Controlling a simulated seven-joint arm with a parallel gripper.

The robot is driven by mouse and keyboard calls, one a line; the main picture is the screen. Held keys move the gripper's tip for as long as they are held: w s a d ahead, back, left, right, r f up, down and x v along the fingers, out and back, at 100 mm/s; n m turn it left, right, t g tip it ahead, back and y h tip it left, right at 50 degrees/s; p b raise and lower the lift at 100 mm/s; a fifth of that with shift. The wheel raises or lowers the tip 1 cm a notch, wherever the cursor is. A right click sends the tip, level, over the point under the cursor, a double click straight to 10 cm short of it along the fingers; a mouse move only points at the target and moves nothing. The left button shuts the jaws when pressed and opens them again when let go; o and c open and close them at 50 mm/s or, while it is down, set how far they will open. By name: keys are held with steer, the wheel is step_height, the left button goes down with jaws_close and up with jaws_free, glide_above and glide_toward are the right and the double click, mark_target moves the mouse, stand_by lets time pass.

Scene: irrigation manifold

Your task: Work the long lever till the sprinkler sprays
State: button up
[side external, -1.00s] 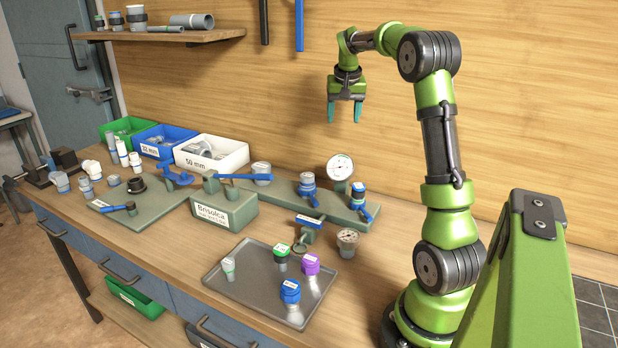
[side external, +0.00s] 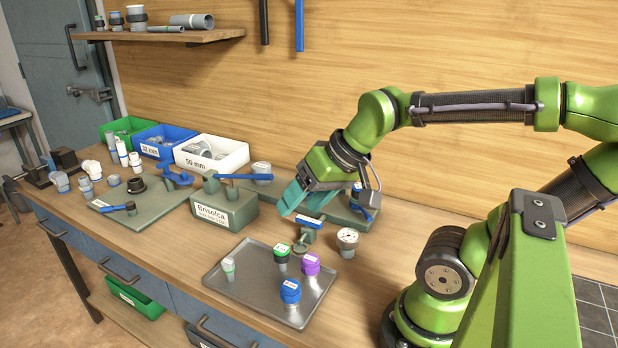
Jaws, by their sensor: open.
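A long blue lever (side external: 250,177) sticks out to the right from the top of the green block (side external: 222,212) labelled Brisolca. A shorter blue-handled lever (side external: 308,221) sits on a small green valve in front of the manifold plate. My gripper hides the middle of that plate. I cannot tell which fitting is the sprinkler, and no spray shows.
A grey tray (side external: 243,297) with several capped fittings lies in front. The white bin (side external: 213,157), blue bin (side external: 160,148) and green bin (side external: 118,133) stand behind. Bare bench shows between the green block and tray.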

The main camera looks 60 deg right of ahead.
steer(key=shift+s+a+r+n+t+y, duration=0.15)
steer(key=shift+s+a+r+n, duration=0.15)
steer(key=shift+a, duration=0.2)
steer(key=shift+s+a+r+n+t+y, duration=0.15)
steer(key=shift+s+a+r+n, duration=0.1)
steer(key=shift+a, duration=0.25)
steer(key=shift+c, duration=0.2)
